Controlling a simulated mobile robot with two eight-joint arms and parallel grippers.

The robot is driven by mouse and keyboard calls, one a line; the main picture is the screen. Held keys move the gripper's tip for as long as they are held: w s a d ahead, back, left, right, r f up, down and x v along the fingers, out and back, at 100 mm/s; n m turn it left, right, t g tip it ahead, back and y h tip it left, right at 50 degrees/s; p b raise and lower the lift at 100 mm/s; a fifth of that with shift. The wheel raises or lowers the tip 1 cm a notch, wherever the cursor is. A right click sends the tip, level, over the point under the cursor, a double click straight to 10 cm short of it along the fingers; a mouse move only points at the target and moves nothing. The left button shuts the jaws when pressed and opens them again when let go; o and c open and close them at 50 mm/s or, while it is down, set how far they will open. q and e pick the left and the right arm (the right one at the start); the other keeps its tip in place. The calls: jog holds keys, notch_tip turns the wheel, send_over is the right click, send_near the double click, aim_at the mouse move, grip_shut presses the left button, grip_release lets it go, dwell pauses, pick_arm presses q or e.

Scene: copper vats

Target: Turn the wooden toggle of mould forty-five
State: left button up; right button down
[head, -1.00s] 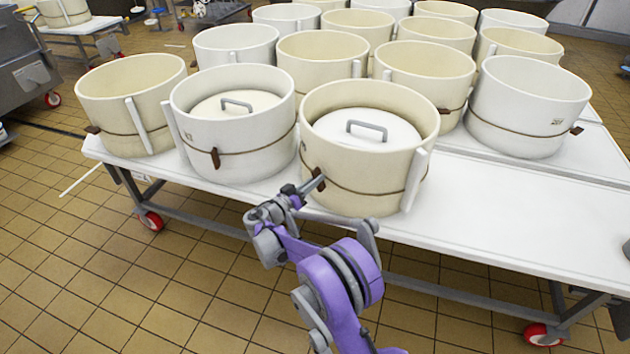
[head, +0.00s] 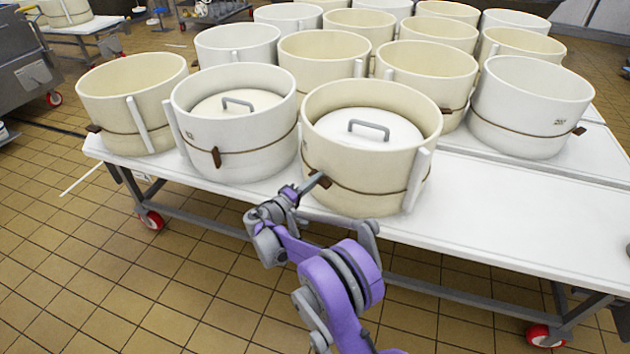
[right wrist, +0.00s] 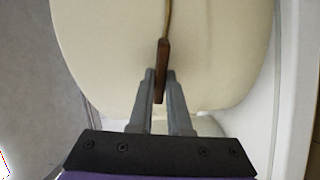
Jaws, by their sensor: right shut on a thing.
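The cream mould (head: 370,150) at the front middle of the table has a white lid with a grey handle (head: 369,128) inside it. A dark cord runs round its wall. Its brown wooden toggle (head: 325,181) is on the left front of the wall, tilted in the head view. My right gripper (head: 317,184) is shut on this toggle. In the right wrist view the toggle (right wrist: 161,72) stands between the two grey fingertips, roughly in line with the cord above it. I cannot read a number on this mould. My left gripper is out of view.
A white lidded mould (head: 235,125), its toggle (head: 216,157) upright, stands close to the left. A cream mould (head: 135,105) stands beyond it. Several more moulds fill the table behind. The white tabletop (head: 500,205) is bare at the front right. Tiled floor lies in front.

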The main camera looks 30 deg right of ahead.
jog(key=shift+f+n, duration=0.1)
jog(key=shift+n, duration=1.4)
jog(key=c, duration=0.9)
grip_release()
jog(key=shift+o, duration=0.2)
jog(key=shift+a, duration=0.1)
jog(key=p+v, duration=0.1)
jog(key=v, duration=0.9)
jog(key=shift+s+a, duration=0.2)
jog(key=shift+a, duration=0.1)
